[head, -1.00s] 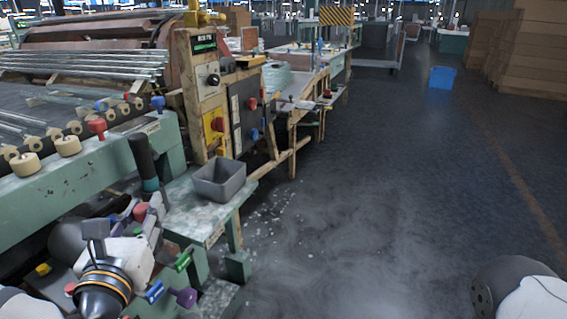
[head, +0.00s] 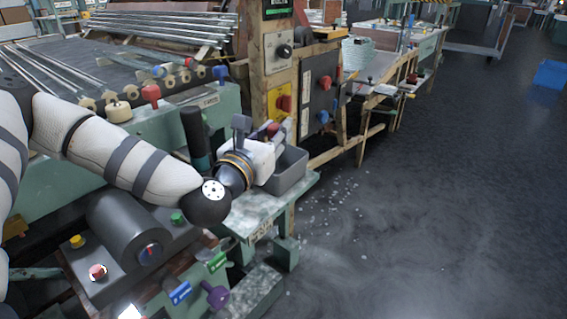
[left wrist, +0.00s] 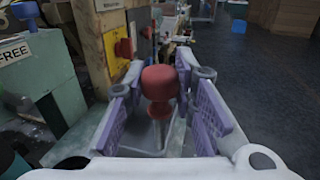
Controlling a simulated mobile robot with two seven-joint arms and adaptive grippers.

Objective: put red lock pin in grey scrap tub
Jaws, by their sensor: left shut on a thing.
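The red lock pin (left wrist: 160,84) has a rounded red head and a pale metal shank, and it stands upright between the purple pads of my left gripper (left wrist: 164,100) in the left wrist view. My left gripper (head: 270,133) is shut on it. In the head view only a bit of red shows at the fingers. The grey scrap tub (head: 289,174) is an open box on a green worn bench, just behind and right of the gripper. In the left wrist view the tub lies below the pin, partly hidden. My right gripper is not in view.
The green bench (head: 262,212) carries the tub. A dark upright post (head: 195,135) stands left of my gripper, and a control panel (head: 283,85) with knobs rises behind. Red and blue knobs line the roller machine.

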